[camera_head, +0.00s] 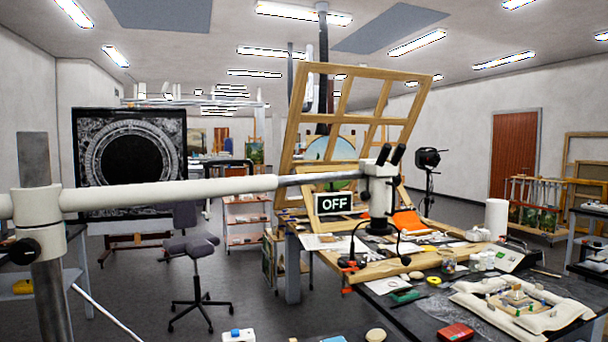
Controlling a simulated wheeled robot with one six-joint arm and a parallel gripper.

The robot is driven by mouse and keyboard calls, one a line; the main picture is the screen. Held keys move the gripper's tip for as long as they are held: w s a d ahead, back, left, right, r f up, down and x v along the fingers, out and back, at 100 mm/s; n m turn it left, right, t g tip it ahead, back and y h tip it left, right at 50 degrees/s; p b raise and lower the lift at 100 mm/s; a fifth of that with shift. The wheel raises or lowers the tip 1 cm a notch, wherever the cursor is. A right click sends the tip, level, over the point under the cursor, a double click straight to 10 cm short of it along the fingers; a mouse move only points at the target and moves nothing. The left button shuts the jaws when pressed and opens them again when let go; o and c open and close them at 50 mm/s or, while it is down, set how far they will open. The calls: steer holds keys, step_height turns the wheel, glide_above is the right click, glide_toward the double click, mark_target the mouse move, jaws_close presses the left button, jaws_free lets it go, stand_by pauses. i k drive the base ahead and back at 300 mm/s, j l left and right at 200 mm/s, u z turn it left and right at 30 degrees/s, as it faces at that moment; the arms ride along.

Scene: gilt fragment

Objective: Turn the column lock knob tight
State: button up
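A grey metal column (34,160) stands upright close by at the far left. A white collar (36,212) sits around it, and a black round knob (24,251) is on the collar's lower part. I cannot tell from here how tight the knob is. A long white boom (160,193) runs right from the collar and narrows to a grey rod (318,177). A white microscope head (379,190) with black eyepieces is at its far end, above the worktable. My gripper is not in view.
The worktable (395,313) at right holds a wooden frame, a sandbag-like cushion (525,310), a red box (456,332) and several small tools. A sign reading OFF (333,203) is beside the microscope. A grey stool (192,246) stands on open floor beyond the boom.

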mark_target(24, 252)
steer(key=u, duration=1.75)
